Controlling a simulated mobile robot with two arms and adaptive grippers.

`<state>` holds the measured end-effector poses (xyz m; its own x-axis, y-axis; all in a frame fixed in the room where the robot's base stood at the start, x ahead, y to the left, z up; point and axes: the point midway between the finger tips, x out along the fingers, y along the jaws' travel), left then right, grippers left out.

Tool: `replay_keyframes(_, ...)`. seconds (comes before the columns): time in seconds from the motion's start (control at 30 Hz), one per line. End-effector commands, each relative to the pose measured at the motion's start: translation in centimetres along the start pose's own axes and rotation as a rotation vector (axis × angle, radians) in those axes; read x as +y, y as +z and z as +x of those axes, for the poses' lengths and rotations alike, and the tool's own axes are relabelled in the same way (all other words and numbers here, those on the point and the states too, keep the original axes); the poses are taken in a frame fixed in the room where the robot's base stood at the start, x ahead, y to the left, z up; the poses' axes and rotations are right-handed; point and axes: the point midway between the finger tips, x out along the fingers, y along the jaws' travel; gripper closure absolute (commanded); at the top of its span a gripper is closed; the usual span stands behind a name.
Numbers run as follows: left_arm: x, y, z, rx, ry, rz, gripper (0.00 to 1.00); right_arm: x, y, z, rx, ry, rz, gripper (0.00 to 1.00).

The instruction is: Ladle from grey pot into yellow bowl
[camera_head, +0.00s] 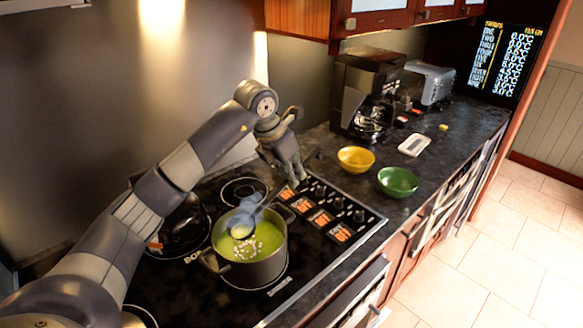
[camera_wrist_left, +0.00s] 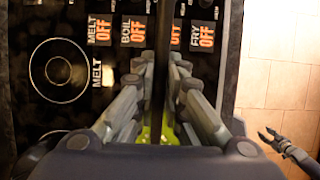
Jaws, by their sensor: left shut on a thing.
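The grey pot (camera_head: 262,273) stands on the stove, with green soup and pale bits in it. The ladle (camera_head: 243,218) has its bowl in the pot's mouth, with green soup in it; I cannot tell whether it touches the soup surface. My left gripper (camera_head: 291,176) is shut on the ladle's handle above the stove controls. In the left wrist view, the dark handle (camera_wrist_left: 161,70) runs between the fingers (camera_wrist_left: 161,100). The yellow bowl (camera_head: 356,159) sits upright on the counter, right of the stove. My right gripper (camera_wrist_left: 268,134) shows small at the right, its fingers apart.
A green bowl (camera_head: 398,182) sits beside the yellow bowl, nearer the counter's front edge. A coffee maker (camera_head: 368,95) and a toaster (camera_head: 430,83) stand behind. A dark pan (camera_head: 180,228) is left of the pot. A white item (camera_head: 414,145) lies beyond the bowls.

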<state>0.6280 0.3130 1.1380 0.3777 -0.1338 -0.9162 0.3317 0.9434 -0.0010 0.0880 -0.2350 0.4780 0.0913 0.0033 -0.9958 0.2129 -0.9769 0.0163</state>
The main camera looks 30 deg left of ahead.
Motion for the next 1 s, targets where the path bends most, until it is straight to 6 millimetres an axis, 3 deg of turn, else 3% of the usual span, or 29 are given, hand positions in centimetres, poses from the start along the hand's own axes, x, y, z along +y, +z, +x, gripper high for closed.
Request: replay_keyframes(1.0, -0.1, 1.1, 1.1, 0.231, 0.0, -0.001, 1.0, 0.0, -0.5, -5.4, 0.0, -0.001, 0.0, 0.58)
